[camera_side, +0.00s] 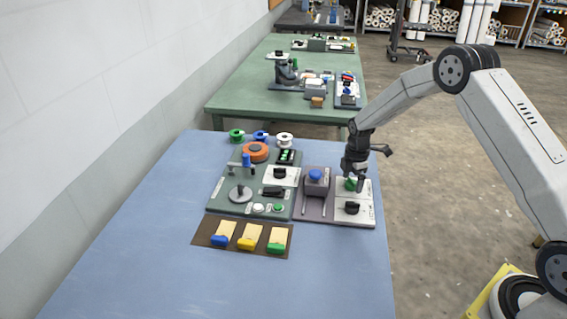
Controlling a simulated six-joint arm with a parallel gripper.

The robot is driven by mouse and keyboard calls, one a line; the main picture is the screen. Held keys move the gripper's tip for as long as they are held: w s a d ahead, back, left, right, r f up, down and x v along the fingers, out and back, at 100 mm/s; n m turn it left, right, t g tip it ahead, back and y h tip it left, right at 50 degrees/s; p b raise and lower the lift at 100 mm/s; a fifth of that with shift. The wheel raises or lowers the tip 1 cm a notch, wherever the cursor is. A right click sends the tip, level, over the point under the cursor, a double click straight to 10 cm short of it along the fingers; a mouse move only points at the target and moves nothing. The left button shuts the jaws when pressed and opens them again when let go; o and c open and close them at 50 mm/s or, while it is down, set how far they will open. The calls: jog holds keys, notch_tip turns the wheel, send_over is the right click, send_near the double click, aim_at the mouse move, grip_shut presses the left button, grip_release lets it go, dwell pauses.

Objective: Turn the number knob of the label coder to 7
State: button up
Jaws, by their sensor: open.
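My gripper (358,184) points down over the right-hand white panel (366,214). It is open, with its fingertips close to a green knob (350,184) on the upper part of that panel; I cannot tell whether they touch it. A black knob (351,208) sits on the lower part of the same panel, clear of the gripper. Another black knob (279,173) is on a white panel further left. The digits and labels are too small to read, so I cannot tell which knob is the label coder's number knob or where it points.
A purple-grey unit with a blue-topped block (315,176) stands left of the gripper. A green-grey machine plate (222,200) carries an orange wheel (255,152). Several spools stand behind. A brown mat (201,232) holds tagged cards. The blue table's (250,290) front is clear.

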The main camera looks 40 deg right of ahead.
jog(key=shift+f, duration=0.1)
grip_shut()
jog(key=shift+m, duration=0.4)
jog(key=m, duration=1.7)
jog(key=shift+m, duration=0.3)
jog(key=m, duration=0.5)
jog(key=shift+m, duration=0.3)
